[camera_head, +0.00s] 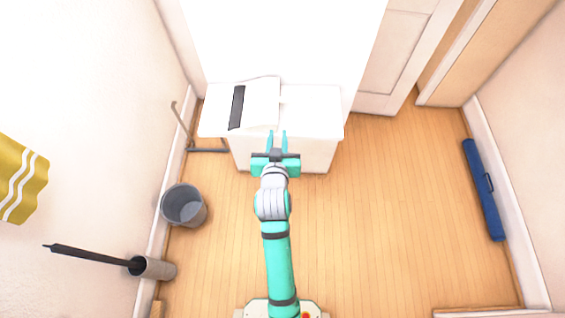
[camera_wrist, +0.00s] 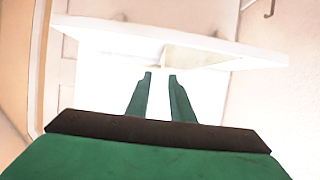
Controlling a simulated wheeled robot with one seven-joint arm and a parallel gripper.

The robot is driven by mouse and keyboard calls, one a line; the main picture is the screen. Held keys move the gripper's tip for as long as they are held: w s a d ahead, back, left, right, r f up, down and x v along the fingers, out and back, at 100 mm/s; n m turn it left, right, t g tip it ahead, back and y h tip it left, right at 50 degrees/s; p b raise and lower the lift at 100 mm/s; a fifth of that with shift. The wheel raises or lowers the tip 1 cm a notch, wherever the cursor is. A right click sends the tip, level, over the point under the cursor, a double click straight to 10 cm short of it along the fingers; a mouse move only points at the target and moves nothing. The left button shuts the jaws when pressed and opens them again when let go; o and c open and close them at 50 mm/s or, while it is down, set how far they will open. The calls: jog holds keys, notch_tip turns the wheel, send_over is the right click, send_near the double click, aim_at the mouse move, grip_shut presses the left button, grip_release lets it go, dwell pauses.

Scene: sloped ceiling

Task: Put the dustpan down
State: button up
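My gripper (camera_head: 277,136) is stretched forward over the front edge of a white cabinet (camera_head: 312,103). Its two fingers stand apart, and in the wrist view (camera_wrist: 160,77) nothing shows between them. A thin grey long-handled object (camera_head: 207,150), which may be the dustpan, stands by the left wall beside the cabinet. Its handle leans toward the wall and its lower part lies near the floor, apart from my gripper. I cannot tell for sure that it is the dustpan.
A white panel with a dark strip (camera_head: 237,107) lies on the cabinet's left side. A grey bucket (camera_head: 184,205) and a holder with a black stick (camera_head: 152,268) stand along the left wall. A blue case (camera_head: 484,190) lies by the right wall. The floor between is clear.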

jog(key=s+d+f, duration=0.1)
jog(key=s+f, duration=0.2)
jog(key=s, duration=0.7)
jog(key=s+d+f, duration=0.2)
jog(key=s+f, duration=0.1)
jog(key=s, duration=0.6)
jog(key=s+r+t, duration=0.1)
jog(key=s+r, duration=0.3)
jog(key=s, duration=1.1)
jog(key=shift+t, duration=0.3)
jog(key=shift+o, duration=0.4)
jog(key=shift+s+r, duration=0.35)
jog(key=shift+s, duration=0.05)
